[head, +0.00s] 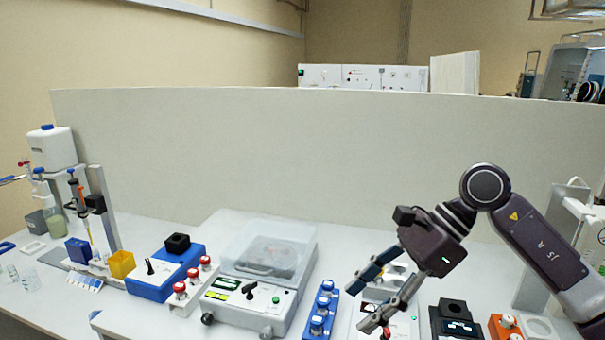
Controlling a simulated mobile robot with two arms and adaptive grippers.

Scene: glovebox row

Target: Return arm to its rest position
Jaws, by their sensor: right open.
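My right arm comes in from the right edge of the head view. Its gripper (372,297) hangs over the right half of the bench, pointing down and to the left. Its two fingers are spread apart, with nothing visible between them. Behind and below the fingers is a white device (394,272), partly hidden by them. I cannot tell how high the fingertips are above it. My left gripper does not show.
A centrifuge with a clear lid (268,255) and a blue rack of blue-capped vials (321,312) stand left of the gripper. A black block device (456,318) and an orange rack (505,327) stand to its right. A tall partition (250,150) closes off the back.

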